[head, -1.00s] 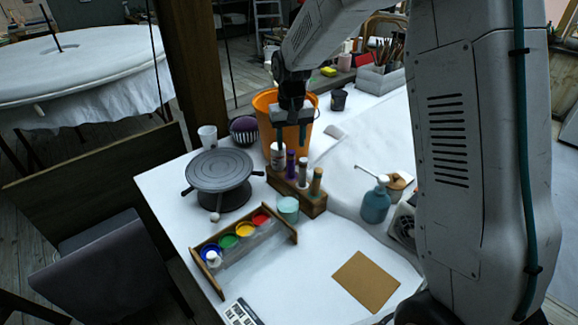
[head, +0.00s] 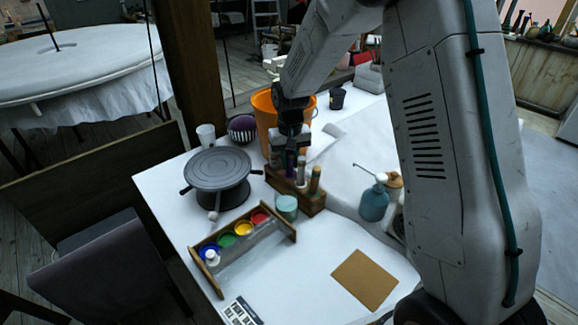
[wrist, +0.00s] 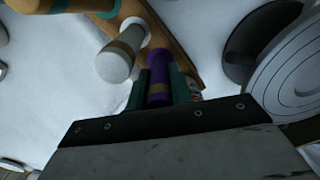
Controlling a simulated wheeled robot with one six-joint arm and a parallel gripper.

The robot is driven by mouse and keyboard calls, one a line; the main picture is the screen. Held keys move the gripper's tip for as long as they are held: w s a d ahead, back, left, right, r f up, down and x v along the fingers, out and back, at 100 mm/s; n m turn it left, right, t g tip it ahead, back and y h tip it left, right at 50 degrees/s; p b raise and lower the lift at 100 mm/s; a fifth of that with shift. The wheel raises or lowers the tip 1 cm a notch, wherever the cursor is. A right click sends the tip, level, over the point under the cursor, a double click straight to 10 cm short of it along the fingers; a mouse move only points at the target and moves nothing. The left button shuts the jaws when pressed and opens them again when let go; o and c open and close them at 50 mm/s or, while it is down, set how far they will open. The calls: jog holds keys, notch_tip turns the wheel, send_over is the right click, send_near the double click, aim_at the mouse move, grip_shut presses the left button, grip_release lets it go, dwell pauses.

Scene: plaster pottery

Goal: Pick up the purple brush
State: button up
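The purple brush (head: 291,168) stands in the wooden holder (head: 313,205), partly hidden by my gripper in the head view. My gripper (head: 291,152) is over it, pointing down. In the wrist view the purple brush (wrist: 159,70) lies between the two teal fingers of my gripper (wrist: 160,88). Both fingers appear to press against its sides, so the gripper looks shut on it. The brush's lower end meets the holder.
A white-handled brush (head: 301,172) and a tan one (head: 315,180) stand close beside it in the holder. A turntable (head: 218,172) is to the left, an orange bucket (head: 264,110) behind, a teal cup (head: 287,207) in front, and a blue bottle (head: 374,203) to the right.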

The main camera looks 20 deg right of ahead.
grip_shut()
notch_tip(320, 180, up, 10)
dwell(0.3)
jog(key=shift+r, duration=0.1)
